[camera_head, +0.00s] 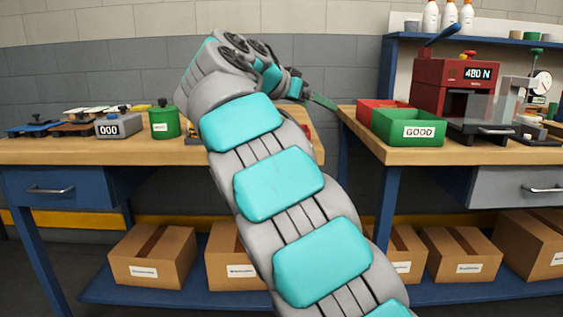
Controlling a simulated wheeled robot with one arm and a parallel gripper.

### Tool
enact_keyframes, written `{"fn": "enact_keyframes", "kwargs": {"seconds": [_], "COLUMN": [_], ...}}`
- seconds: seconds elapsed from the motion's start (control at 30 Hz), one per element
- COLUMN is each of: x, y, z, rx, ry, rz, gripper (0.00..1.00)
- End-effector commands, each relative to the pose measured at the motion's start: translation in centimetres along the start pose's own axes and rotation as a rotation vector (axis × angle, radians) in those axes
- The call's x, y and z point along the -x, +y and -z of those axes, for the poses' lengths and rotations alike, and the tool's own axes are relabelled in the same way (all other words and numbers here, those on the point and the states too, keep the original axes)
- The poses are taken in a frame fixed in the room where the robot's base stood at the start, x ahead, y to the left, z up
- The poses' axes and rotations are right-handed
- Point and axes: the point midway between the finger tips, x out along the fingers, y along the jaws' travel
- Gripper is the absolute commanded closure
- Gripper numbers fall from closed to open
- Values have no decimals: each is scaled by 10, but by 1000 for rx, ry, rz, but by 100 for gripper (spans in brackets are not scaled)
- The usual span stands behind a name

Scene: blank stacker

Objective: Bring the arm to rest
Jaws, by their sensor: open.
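My arm rises from the bottom right of the picture and bends over at the top middle. My gripper (320,101) is at the far end of it, pointing right and slightly down, in front of the gap between the two benches. Its jaws are open, and I see nothing held between them. The wrist hides part of the gripper. It looks apart from the benches and the bins.
The left bench (50,150) carries a grey box reading 000 (119,124) and a green canister (164,122). The right bench (400,154) carries a red bin (372,108), a green GOOD bin (408,129) and a red press (440,85). Cardboard boxes (152,257) sit below.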

Motion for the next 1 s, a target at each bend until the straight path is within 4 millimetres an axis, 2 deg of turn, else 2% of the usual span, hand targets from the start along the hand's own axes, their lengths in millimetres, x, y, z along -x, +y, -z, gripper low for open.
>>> {"fn": "enact_keyframes", "kwargs": {"seconds": [0.37, 0.57, 0.67, 0.77, 0.87, 1.0], "x": [-20, -34, -43, -51, -56, -55], "y": [35, 66, 89, 121, 158, 208], "z": [-16, -34, -49, -72, -103, -155], "rx": [103, 183, 238, 302, 371, 460], "ry": [-75, -150, -208, -287, -390, -539], "rz": [-46, -70, -85, -97, -96, -73], "gripper": [12, 12, 12, 12, 12, 12]}}
